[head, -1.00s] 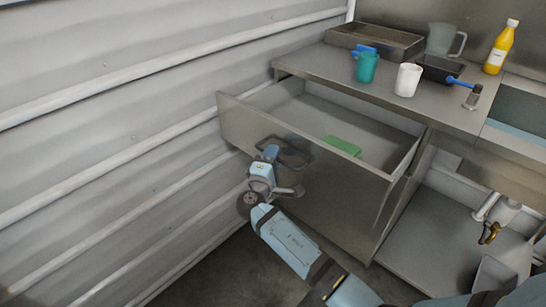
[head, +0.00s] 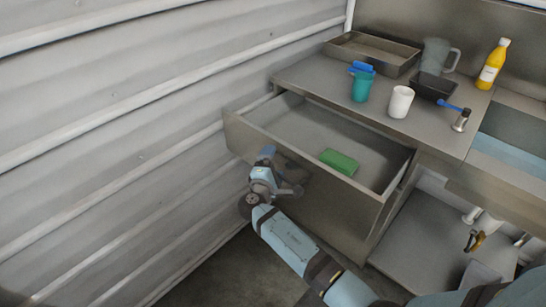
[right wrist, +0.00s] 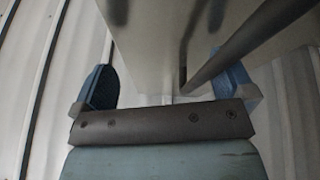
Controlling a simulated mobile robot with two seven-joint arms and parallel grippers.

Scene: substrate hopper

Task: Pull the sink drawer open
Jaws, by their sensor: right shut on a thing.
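The steel sink drawer (head: 340,215) stands pulled out from under the counter, with its inside showing. A green block (head: 339,161) lies on the drawer's floor. My right gripper (head: 267,160) is at the left part of the drawer front, shut on the drawer handle (head: 297,172), which it partly hides. In the right wrist view, the handle bar (right wrist: 245,45) runs between the two blue fingers (right wrist: 165,85), close to the right one. My left gripper is not in view.
The counter (head: 320,82) above holds a steel tray (head: 360,62), a teal cup (head: 362,88), a white cup (head: 401,101), a black container (head: 432,87), a clear jug (head: 436,58) and a yellow bottle (head: 493,65). A corrugated wall (head: 120,130) is close on the left.

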